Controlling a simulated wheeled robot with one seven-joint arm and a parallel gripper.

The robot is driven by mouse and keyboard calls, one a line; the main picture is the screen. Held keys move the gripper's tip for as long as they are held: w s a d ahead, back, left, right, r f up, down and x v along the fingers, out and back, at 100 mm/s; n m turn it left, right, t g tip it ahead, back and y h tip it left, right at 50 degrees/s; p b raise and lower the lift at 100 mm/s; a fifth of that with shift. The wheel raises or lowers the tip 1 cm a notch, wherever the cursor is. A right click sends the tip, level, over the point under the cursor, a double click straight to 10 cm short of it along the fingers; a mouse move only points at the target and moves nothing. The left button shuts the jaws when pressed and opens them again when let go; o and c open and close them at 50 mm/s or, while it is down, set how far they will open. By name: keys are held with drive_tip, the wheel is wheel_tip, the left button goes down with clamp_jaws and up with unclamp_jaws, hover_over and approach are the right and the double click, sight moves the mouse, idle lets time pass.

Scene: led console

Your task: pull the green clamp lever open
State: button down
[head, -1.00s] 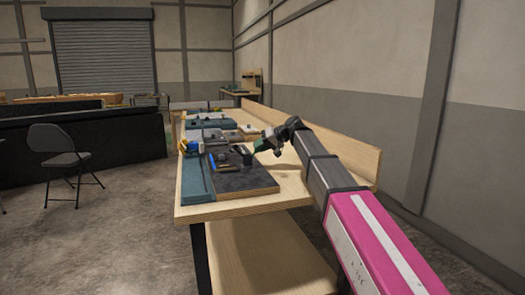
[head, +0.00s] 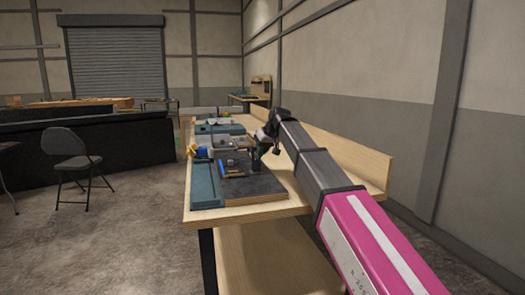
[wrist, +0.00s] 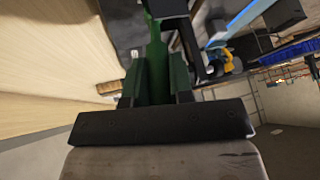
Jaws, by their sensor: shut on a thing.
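The green clamp lever (wrist: 156,70) runs up the middle of the wrist view, between the fingers of my gripper (wrist: 156,92). My gripper is shut on it. In the head view, my gripper (head: 263,143) is over the right side of a dark board (head: 252,188) on the workbench. The green lever (head: 255,160) shows there as a small, nearly upright strip just below the gripper. The clamp's base is too small and partly covered to make out.
The wooden workbench (head: 240,212) has a raised back edge (head: 352,164) on the right, close to my arm. A blue-green strip (head: 203,186) lies left of the board. Small blue and yellow parts and other panels stand nearby. A folding chair (head: 73,163) is on the floor at left.

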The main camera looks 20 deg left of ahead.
idle(0.3)
drive_tip(key=c, duration=1)
unclamp_jaws()
drive_tip(key=v, duration=1)
drive_tip(key=shift+s+r, duration=0.15)
drive_tip(key=shift+r, duration=0.2)
drive_tip(key=shift+d, duration=0.1)
